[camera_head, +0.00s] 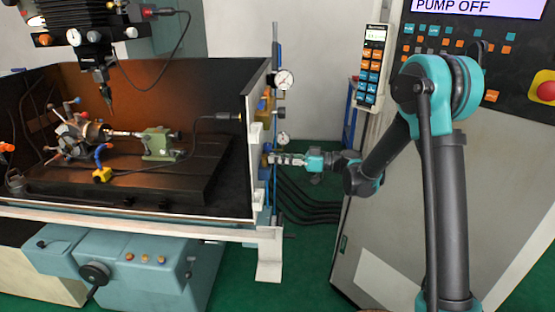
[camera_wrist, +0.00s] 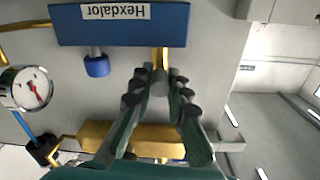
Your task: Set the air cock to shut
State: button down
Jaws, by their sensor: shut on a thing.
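The air cock is at the side of the machine tray in the head view, mostly hidden behind my gripper (camera_head: 285,160). In the wrist view, a short grey cylindrical piece (camera_wrist: 160,82), which looks like the air cock's handle, stands between my fingertips. A thin brass stem (camera_wrist: 163,58) shows above it. My gripper (camera_wrist: 158,92) is shut on this piece, one finger on each side. A brass body (camera_wrist: 103,136) lies behind the fingers. Which way the cock is set cannot be told.
A blue block labelled "Hexdalor" (camera_wrist: 120,28) with a blue knob (camera_wrist: 97,66) is close above the fingers. A pressure gauge (camera_wrist: 27,89) is at left. In the head view, a pendant (camera_head: 373,65) hangs by the control cabinet, and black hoses (camera_head: 305,205) run below my gripper.

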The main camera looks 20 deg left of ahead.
aim_at(265, 159)
jog(key=m+t, duration=0.1)
jog(key=t, duration=0.1)
jog(key=s+m+t, duration=0.1)
jog(key=m+t, duration=0.1)
jog(key=t, duration=0.1)
jog(key=shift+s+m+t, duration=0.3)
jog(key=shift+s, duration=0.05)
jog(key=m+t, duration=0.1)
jog(key=t, duration=0.1)
jog(key=s+m+t+h, duration=0.1)
jog(key=m+t, duration=0.2)
jog(key=t, duration=0.1)
jog(key=shift+s+a+t+h, duration=0.3)
jog(key=shift+s+h, duration=0.05)
jog(key=shift+h, duration=0.05)
jog(key=m+t+h, duration=0.2)
jog(key=s+m+t+h, duration=0.1)
jog(key=t, duration=0.1)
jog(key=shift+a+m, duration=0.3)
jog(key=shift+a, duration=0.1)
jog(key=shift+s+a+m+t+h, duration=0.1)
jog(key=shift+a+m+t+h, duration=0.1)
jog(key=shift+m+t+h, duration=0.65)
jog(key=shift+s+a+m+t+h, duration=0.1)
jog(key=shift+a+m+t+h, duration=0.1)
jog(key=shift+m+t+h, duration=0.65)
jog(key=shift+h, duration=0.5)
jog(key=c, duration=1.5)
grip_release()
jog(key=shift+o, duration=0.2)
